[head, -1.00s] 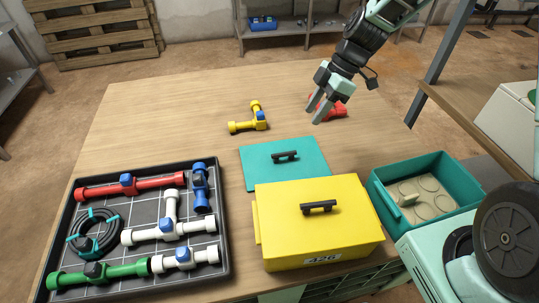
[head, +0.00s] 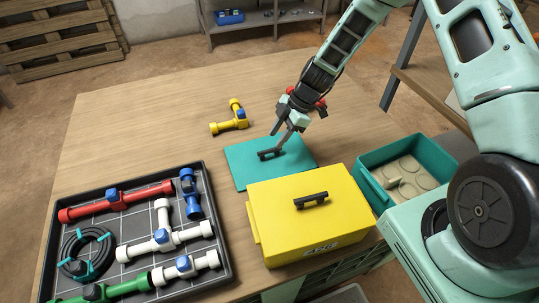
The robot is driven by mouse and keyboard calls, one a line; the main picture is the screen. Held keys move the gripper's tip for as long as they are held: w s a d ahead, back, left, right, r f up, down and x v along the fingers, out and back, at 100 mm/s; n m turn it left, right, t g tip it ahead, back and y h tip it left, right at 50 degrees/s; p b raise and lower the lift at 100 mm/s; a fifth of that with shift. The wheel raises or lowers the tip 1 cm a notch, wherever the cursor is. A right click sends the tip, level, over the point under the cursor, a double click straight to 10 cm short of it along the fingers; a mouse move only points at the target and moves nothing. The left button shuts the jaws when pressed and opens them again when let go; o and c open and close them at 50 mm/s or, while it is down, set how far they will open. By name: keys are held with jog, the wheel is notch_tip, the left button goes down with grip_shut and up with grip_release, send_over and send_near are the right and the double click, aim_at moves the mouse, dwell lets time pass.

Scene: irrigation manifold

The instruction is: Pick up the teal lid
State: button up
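The teal lid (head: 243,165) lies flat on the table behind the yellow box, with a black bar handle (head: 271,154) on top. My gripper (head: 280,143) is right over the lid, its two fingers pointing down at the handle. The fingers look apart, with the tips at or just above the handle. I cannot tell whether they touch it. Part of the lid's front edge is hidden behind the yellow box.
A yellow box (head: 280,235) with a black handle stands just in front. An open teal bin (head: 380,195) is at the right. A dark tray (head: 230,270) of pipe fittings is at the left. A yellow fitting (head: 230,124) lies behind the lid; a red part (head: 320,106) is partly hidden by my arm.

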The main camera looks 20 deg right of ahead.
aim_at(272, 149)
jog(key=shift+d+p+x, duration=0.15)
jog(key=shift+p+x, duration=0.35)
jog(key=shift+x, duration=0.9)
jog(key=shift+d+p+x, duration=0.15)
jog(key=shift+p+x, duration=0.35)
jog(key=shift+x, duration=0.85)
jog(key=shift+a+f, duration=0.1)
grip_shut()
